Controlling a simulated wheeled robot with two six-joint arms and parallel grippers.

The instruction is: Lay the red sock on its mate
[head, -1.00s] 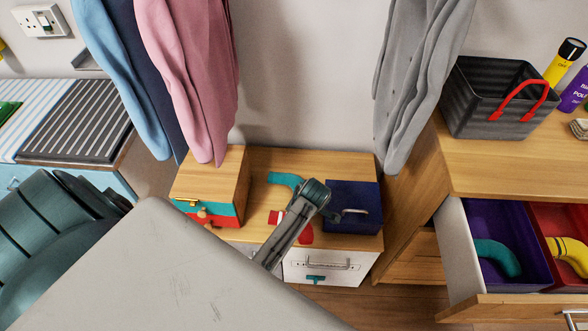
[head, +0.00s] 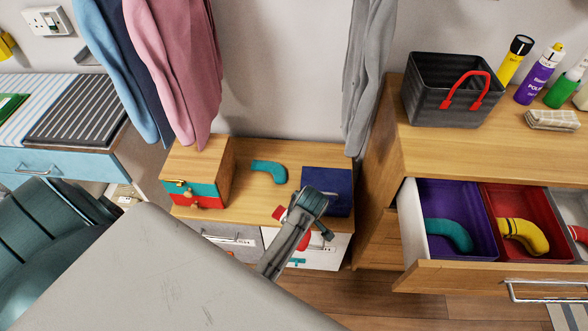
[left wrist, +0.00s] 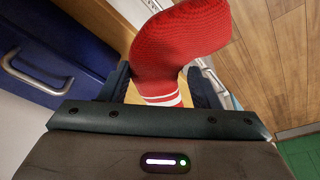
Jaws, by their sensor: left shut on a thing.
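The red sock (head: 304,241) with white stripes is in my left gripper (head: 308,208), in front of the low wooden cabinet in the head view. The left wrist view shows the red sock (left wrist: 180,45) between the fingers of my left gripper (left wrist: 158,90), its white bands near the fingertips. The arm hides much of the sock in the head view. Another red item with a white band (head: 578,234), probably a sock, lies in the grey compartment of the open drawer, cut off by the right edge. My right gripper is not in view.
The open drawer (head: 455,278) has a purple bin with a teal sock (head: 448,234) and a red bin with a yellow sock (head: 523,236). A teal sock (head: 268,171) lies on the low cabinet beside a blue box (head: 340,181). A black basket (head: 440,95) stands above the drawer.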

